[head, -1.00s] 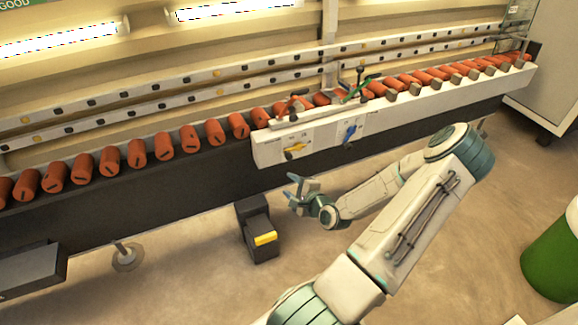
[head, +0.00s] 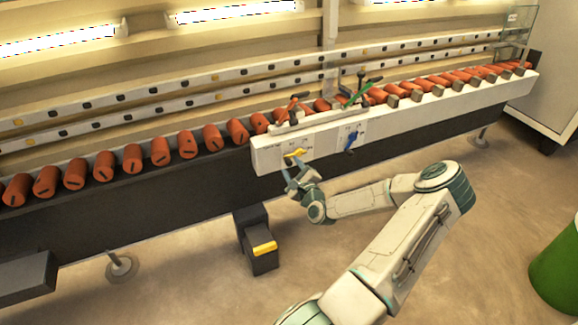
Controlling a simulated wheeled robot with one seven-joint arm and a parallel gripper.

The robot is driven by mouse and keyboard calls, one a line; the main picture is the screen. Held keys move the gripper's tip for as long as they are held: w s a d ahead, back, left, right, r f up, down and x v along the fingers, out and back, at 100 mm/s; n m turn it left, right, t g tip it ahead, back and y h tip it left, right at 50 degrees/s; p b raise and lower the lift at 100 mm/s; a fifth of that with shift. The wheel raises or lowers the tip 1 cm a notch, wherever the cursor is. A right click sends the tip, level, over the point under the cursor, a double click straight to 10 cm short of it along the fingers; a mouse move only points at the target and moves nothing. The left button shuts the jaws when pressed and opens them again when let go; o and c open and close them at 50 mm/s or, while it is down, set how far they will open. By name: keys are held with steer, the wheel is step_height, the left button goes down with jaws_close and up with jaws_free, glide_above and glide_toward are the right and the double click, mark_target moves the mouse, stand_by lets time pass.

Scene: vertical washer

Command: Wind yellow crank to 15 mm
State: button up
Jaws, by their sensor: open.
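The yellow crank (head: 294,153) sits on the left part of the white control panel (head: 268,158) at the front of the machine. My gripper (head: 294,168) is open, just below and in front of the crank, with its fingers pointing up toward it. At this size I cannot tell whether a finger touches the crank. The scale markings on the panel are too small to read.
A blue crank (head: 351,141) is on the panel's right part. Red and green levers (head: 366,88) stand above the panel. Orange rollers (head: 160,152) line the conveyor. A black pedal box with a yellow pedal (head: 264,248) stands on the floor below my gripper.

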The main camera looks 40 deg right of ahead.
mark_target(290, 165)
steer(key=shift+x, duration=1.55)
steer(key=shift+c, duration=0.4)
steer(key=c, duration=0.8)
steer(key=shift+s+f, duration=0.1)
steer(key=shift+f, duration=0.05)
